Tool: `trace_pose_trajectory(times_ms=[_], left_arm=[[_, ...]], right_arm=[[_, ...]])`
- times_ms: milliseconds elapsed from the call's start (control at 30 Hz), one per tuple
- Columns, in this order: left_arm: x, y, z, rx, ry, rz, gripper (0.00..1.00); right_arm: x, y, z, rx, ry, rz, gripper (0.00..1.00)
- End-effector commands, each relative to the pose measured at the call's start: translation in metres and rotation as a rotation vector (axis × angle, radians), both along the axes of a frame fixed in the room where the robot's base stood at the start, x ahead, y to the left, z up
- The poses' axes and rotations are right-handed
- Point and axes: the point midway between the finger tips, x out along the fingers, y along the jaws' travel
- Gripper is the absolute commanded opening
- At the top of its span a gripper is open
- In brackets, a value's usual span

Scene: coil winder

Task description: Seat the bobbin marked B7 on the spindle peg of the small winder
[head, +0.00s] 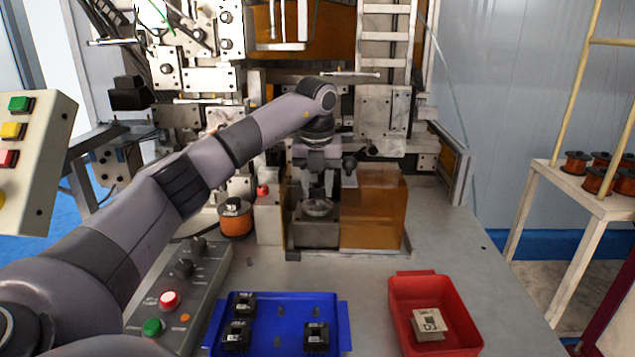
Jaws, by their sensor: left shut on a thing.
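My left gripper (318,198) reaches down over the small winder (315,234), its fingers pointing at the winder's base. It is shut on a grey round piece (318,208) low between the fingertips. The wrist and fingers hide most of this piece, and I see no mark on it. I cannot tell whether it touches the winder. The spindle peg is hidden. A copper-wound bobbin (235,217) with a dark top and a white label stands on the table left of the winder; I cannot read its label surely. My right gripper is not in view.
An amber guard (374,208) stands right beside the gripper. A post with a red button (263,191) stands left. In front are a control box (183,290), a blue tray (265,345) with black parts and a red bin (462,318) with a beige block. Table right is clear.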

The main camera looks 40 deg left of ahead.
Motion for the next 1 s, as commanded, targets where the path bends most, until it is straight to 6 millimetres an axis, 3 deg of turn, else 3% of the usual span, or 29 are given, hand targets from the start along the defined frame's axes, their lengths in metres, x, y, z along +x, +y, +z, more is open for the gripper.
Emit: trace_pose_trajectory(times_ms=[733,767,833,1000], left_arm=[[0.000,0.000,-0.015,0.000,0.001,0.000,0.11],[0.000,0.000,-0.015,0.000,0.001,0.000,0.45],[0.000,0.000,-0.015,0.000,0.001,0.000,0.68],[0.000,0.000,-0.015,0.000,0.001,-0.001,0.69]], right_arm=[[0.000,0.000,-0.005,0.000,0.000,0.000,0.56],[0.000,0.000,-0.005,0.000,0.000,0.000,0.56],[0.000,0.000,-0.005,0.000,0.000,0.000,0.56],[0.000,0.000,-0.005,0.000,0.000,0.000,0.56]])
